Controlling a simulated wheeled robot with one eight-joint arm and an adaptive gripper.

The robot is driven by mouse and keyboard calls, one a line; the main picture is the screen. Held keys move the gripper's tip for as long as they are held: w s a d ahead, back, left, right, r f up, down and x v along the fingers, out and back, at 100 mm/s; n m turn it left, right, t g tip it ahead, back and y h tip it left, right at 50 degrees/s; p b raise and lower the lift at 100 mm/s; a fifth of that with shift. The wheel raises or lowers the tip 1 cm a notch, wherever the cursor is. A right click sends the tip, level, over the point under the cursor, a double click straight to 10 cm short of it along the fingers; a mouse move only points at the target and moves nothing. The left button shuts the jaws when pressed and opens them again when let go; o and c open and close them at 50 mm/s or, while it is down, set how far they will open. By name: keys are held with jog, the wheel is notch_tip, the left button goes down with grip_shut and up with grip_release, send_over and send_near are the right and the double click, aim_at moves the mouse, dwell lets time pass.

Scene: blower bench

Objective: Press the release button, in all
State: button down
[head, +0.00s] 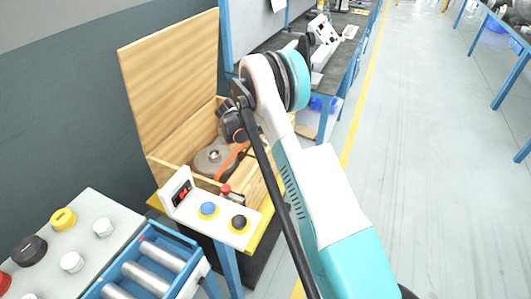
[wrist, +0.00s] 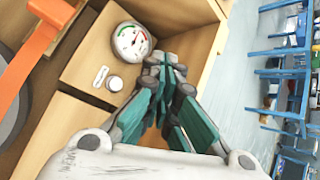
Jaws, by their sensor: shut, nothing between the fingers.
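In the wrist view, a round pale grey button (wrist: 114,83) stands on a wooden panel, beside a small white label (wrist: 100,76) with markings too small to read. I take this for the release button, but cannot read that it is. A round white gauge (wrist: 131,41) with red and green marks sits above it. My gripper (wrist: 166,62) is shut and empty, with its fingertips right of the button and below the gauge, apart from the button in the picture. In the head view, the open wooden box (head: 158,92) lies beyond my arm, which partly hides it.
In the head view, a white console (head: 225,232) with blue and black buttons stands in front of the box. An orange bar (wrist: 28,58) and grey disc lie left in the wrist view. A roller conveyor (head: 150,265) and button panel (head: 95,215) are at lower left.

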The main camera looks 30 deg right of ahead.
jog(key=shift+f+b, duration=2.3)
jog(key=shift+f, duration=2.1)
jog(key=shift+f, duration=0.35)
jog(key=shift+f, duration=0.4)
jog(key=shift+r, duration=0.2)
jog(key=shift+r+p, duration=0.3)
jog(key=shift+r, duration=0.3)
jog(key=shift+r, duration=0.1)
